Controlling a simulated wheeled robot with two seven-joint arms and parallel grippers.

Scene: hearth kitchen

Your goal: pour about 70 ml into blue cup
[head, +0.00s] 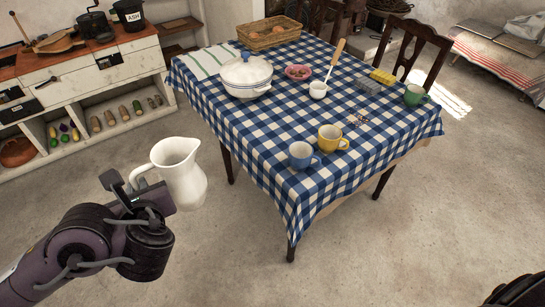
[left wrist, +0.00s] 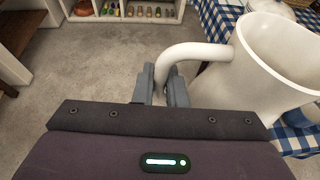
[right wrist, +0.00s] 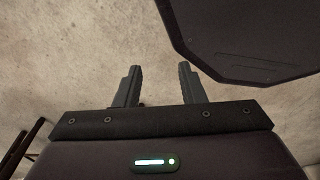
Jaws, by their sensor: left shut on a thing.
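A white pitcher (head: 180,170) is held upright off the table, left of its near corner. My left gripper (head: 135,188) is shut on its handle, which shows between the fingers in the left wrist view (left wrist: 190,52). The inside of the pitcher is not clear enough to tell how full it is. The blue cup (head: 301,156) stands upright on the checked cloth near the table's front corner, to the right of the pitcher and apart from it. My right gripper (right wrist: 160,88) shows in the right wrist view with its fingers apart and nothing between them.
A yellow cup (head: 330,138) stands close behind the blue cup. Bare floor lies left of the table.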

